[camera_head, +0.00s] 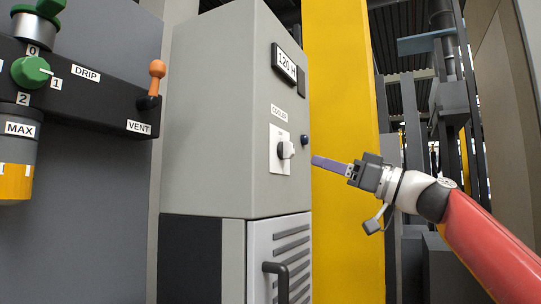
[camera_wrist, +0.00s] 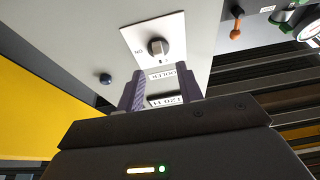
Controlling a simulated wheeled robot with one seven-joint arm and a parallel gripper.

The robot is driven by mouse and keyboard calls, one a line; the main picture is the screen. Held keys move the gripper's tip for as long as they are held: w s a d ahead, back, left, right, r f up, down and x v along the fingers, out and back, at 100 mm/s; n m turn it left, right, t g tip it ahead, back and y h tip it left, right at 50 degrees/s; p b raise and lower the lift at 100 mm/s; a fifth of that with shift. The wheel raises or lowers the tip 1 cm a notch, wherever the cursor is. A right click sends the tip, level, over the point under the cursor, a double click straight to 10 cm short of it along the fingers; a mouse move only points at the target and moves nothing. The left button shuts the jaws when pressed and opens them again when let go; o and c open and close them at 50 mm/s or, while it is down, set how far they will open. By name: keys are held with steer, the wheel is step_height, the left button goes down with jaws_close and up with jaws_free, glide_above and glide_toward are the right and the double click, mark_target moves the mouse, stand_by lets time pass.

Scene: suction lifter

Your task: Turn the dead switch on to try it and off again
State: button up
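A rotary switch knob (camera_head: 286,149) sits on a white plate (camera_head: 275,158) under a COOLER label, on the side of a grey cabinet (camera_head: 215,110). The knob also shows in the wrist view (camera_wrist: 158,47), with an ON mark beside its plate's left edge. I cannot tell surely which position it points to. My gripper (camera_head: 316,160) is at the right of the cabinet, its fingers pointing toward the knob, apart from it. In the wrist view my gripper (camera_wrist: 157,72) has its two purple fingers apart, with nothing between them.
A dark blue button (camera_head: 304,140) is right of the switch plate. A display reading 120 H (camera_head: 285,63) is above it. A handle (camera_head: 276,281) sticks out below. A yellow column (camera_head: 345,90) stands behind. An orange VENT lever (camera_head: 155,78) and green DRIP knob (camera_head: 31,71) are left.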

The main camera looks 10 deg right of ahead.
mark_target(294, 147)
steer(key=p+x, duration=0.1)
steer(key=x, duration=0.1)
steer(key=p+x, duration=0.1)
steer(key=x, duration=0.1)
steer(key=r+p+x, duration=0.1)
steer(key=p+x, duration=0.1)
steer(key=x, duration=0.1)
steer(key=shift+d+r, duration=0.15)
steer(key=shift+d, duration=0.05)
jaws_close()
